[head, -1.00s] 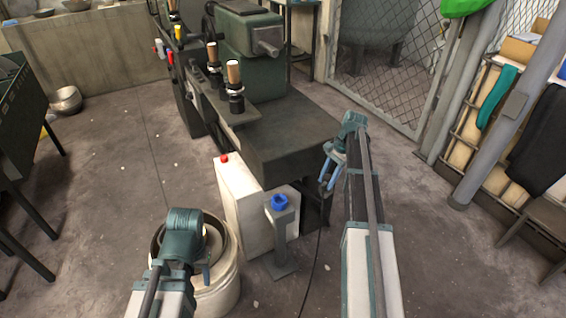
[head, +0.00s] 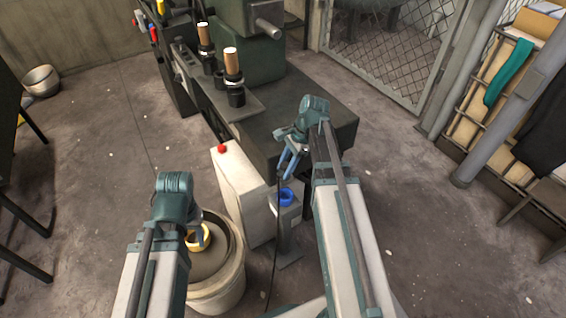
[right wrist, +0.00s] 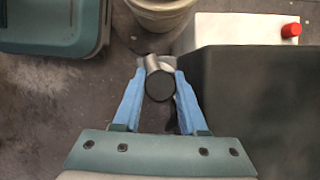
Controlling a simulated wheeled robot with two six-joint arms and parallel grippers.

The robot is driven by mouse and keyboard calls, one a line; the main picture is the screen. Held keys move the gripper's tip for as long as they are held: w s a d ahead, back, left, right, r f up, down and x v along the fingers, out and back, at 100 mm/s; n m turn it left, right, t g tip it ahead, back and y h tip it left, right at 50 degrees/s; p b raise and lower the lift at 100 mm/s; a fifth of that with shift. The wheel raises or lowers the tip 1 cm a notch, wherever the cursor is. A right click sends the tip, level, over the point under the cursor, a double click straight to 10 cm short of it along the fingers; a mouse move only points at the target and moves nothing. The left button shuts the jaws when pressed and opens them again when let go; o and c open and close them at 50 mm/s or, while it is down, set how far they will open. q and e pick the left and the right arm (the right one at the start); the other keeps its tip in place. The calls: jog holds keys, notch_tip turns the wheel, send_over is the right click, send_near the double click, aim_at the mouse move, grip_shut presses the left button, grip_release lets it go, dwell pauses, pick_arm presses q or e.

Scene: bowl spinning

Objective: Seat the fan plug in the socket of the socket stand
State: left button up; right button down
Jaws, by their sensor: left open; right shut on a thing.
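My right gripper (head: 287,164) is shut on the fan plug (right wrist: 159,84), which shows as a dark round end with a grey metal part between the blue fingers in the right wrist view. A thin black cable (head: 276,238) hangs from it. The socket stand (head: 285,232) is a grey post on a flat foot with a blue socket (head: 287,197) on top. In the head view the right fingers are just above the socket; I cannot tell whether the plug touches it. My left gripper (head: 200,229) is open beside a small yellow bowl (head: 207,236).
A large pale tub (head: 219,295) surrounds the yellow bowl at lower left. A white box (head: 238,190) with a red button (head: 222,149) stands left of the stand. The dark machine bed (head: 310,110) rises behind.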

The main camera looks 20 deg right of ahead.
jog(key=shift+f, duration=0.15)
jog(key=shift+f+b, duration=3.5)
jog(key=shift+b, duration=0.15)
jog(key=shift+f+b, duration=0.45)
jog(key=shift+c, duration=1.9)
grip_release()
jog(key=shift+r, duration=0.1)
